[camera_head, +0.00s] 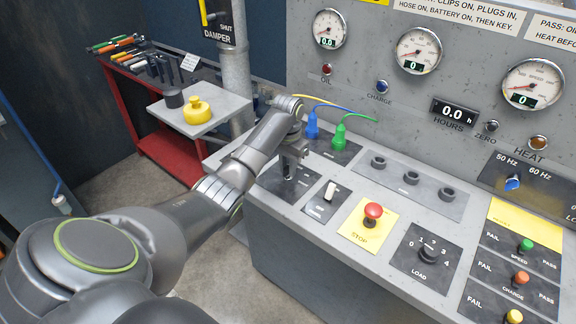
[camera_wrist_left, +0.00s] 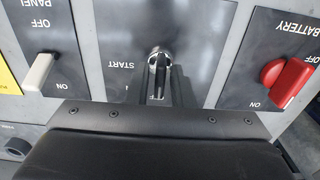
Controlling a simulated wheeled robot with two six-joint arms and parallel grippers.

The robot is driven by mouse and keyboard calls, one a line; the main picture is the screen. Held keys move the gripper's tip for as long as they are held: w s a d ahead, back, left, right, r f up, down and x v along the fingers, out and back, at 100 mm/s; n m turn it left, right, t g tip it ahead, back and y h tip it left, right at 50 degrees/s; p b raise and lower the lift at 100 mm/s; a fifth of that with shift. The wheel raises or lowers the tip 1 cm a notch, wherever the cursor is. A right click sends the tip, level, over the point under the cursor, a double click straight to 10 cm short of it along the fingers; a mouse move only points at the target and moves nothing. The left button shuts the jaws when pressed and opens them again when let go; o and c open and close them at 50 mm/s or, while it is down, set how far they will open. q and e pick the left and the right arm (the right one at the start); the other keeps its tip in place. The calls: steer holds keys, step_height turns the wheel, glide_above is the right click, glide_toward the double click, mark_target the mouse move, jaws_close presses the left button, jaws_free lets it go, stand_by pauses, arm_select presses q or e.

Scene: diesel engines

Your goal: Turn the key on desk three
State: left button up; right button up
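The key (camera_wrist_left: 160,73) is dark and sits in a round silver lock on the black START panel (camera_wrist_left: 112,30), in the left wrist view. Its bow is seen nearly edge-on and lines up with the length of the gripper. My left gripper (camera_head: 291,172) reaches down over this panel in the head view and hides the key there. In the left wrist view its dark fingers (camera_wrist_left: 162,88) are close around the key; whether they press on it cannot be made out. My right gripper is not in view.
A white PANEL switch (camera_wrist_left: 39,73) and a red BATTERY knob (camera_wrist_left: 287,80) flank the key panel. The red STOP button (camera_head: 372,211) and the LOAD dial (camera_head: 425,257) lie to the right. Blue (camera_head: 312,126) and green (camera_head: 339,137) plugs stand behind the gripper.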

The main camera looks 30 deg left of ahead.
arm_select(q)
jaws_close()
steer(key=m+p, duration=0.2)
steer(key=shift+r+p, duration=0.3)
steer(key=shift+p, duration=0.05)
steer(key=m+p, duration=0.2)
steer(key=m, duration=0.2)
steer(key=shift+p, duration=0.3)
steer(key=m+p, duration=0.2)
steer(key=m, duration=0.2)
steer(key=shift+f+m, duration=0.1)
steer(key=shift+m, duration=0.2)
steer(key=m+p, duration=0.1)
steer(key=m, duration=0.3)
steer(key=shift+f+m, duration=0.1)
steer(key=shift+m, duration=0.2)
